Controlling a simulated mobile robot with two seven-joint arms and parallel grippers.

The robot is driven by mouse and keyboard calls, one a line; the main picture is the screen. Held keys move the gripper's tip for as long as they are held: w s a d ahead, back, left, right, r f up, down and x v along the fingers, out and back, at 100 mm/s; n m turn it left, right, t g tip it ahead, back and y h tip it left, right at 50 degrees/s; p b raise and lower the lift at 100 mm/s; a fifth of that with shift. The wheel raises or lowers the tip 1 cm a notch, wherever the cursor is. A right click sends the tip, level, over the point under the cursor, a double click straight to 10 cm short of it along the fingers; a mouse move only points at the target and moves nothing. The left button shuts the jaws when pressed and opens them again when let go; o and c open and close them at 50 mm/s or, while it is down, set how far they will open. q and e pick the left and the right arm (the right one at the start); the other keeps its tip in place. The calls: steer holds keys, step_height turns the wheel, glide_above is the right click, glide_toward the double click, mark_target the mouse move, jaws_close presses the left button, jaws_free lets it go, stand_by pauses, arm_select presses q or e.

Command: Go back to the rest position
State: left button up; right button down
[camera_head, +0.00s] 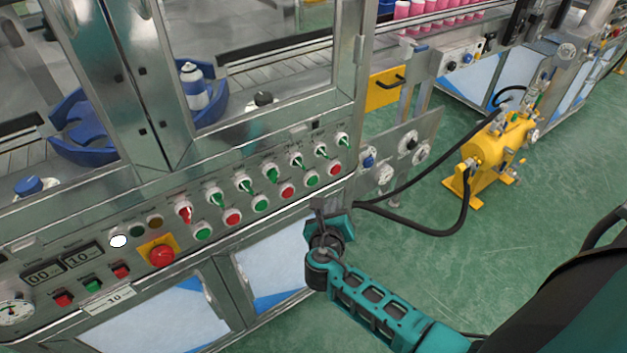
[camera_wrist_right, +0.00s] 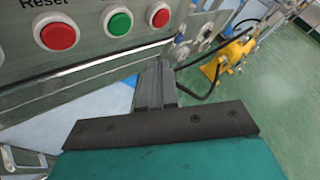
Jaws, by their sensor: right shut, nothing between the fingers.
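My right gripper (camera_head: 319,207) shows in the head view at the lower right end of the machine's control panel (camera_head: 262,217), at the end of my teal arm. In the right wrist view the gripper (camera_wrist_right: 155,75) is shut with nothing between its fingers. The fingers point toward the lower edge of the panel, below a red button (camera_wrist_right: 158,14) and a green button (camera_wrist_right: 118,20). I cannot tell whether the fingertips touch the panel. My left gripper is not in view.
The panel carries rows of green switches, lit buttons and a red emergency stop (camera_head: 162,255) on a yellow plate. A yellow tank (camera_head: 499,146) with black hoses stands on the green floor (camera_head: 420,262) to the right. Behind the glass, a white can (camera_head: 192,86) stands in a blue holder.

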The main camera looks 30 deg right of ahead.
stand_by(0.7)
steer(key=s+a+f+m+g+y, duration=0.2)
steer(key=s+a+f+m+y, duration=0.5)
steer(key=m, duration=0.5)
steer(key=s+a+r+m+y, duration=0.2)
steer(key=s+m, duration=0.2)
steer(key=m, duration=0.5)
steer(key=s+a+r+m+t+y, duration=0.1)
steer(key=s+a+r+m+y, duration=0.1)
steer(key=m, duration=0.8)
steer(key=shift+s+a+r, duration=0.3)
steer(key=shift+s+r, duration=0.2)
steer(key=shift+s, duration=0.7)
